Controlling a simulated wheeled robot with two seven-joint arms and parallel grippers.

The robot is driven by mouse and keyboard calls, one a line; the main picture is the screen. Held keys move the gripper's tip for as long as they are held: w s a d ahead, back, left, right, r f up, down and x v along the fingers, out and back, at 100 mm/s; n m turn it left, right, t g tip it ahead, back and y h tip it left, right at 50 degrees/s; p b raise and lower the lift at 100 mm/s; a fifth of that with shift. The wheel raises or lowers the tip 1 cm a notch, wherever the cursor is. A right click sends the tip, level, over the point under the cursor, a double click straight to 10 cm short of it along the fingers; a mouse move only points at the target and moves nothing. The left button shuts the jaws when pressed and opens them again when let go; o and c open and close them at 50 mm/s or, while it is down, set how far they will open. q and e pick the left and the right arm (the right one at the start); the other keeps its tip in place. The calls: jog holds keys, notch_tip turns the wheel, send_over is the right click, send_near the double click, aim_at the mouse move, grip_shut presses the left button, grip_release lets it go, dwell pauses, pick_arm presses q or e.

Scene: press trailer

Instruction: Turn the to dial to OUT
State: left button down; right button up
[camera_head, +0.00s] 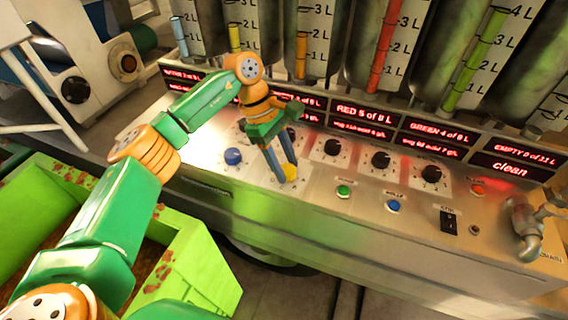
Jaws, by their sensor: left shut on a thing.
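My left gripper (283,180) reaches down onto the sloped control panel (250,188) from above. Its blue fingers are shut on a yellow dial (291,171), which is partly hidden behind them. The small labels around this dial are too small to read, so I cannot tell where it points. A blue dial (233,156) sits to the left of the fingers. My right gripper is not in view.
Several black knobs (380,160) line the panel's upper row. A green button (343,191), a blue button (393,206) and a black switch (449,221) lie to the right. A metal tap (525,230) juts out at the far right. A green bin (195,260) stands below left.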

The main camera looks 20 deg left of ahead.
pick_arm(q)
jog(key=m+g, duration=0.1)
jog(key=m, duration=0.2)
jog(key=shift+w, duration=0.1)
jog(key=shift+d+m+g+y+p, duration=0.1)
jog(key=shift+m+g+y+p, duration=0.4)
jog(key=shift+m, duration=0.7)
jog(key=shift+f, duration=0.1)
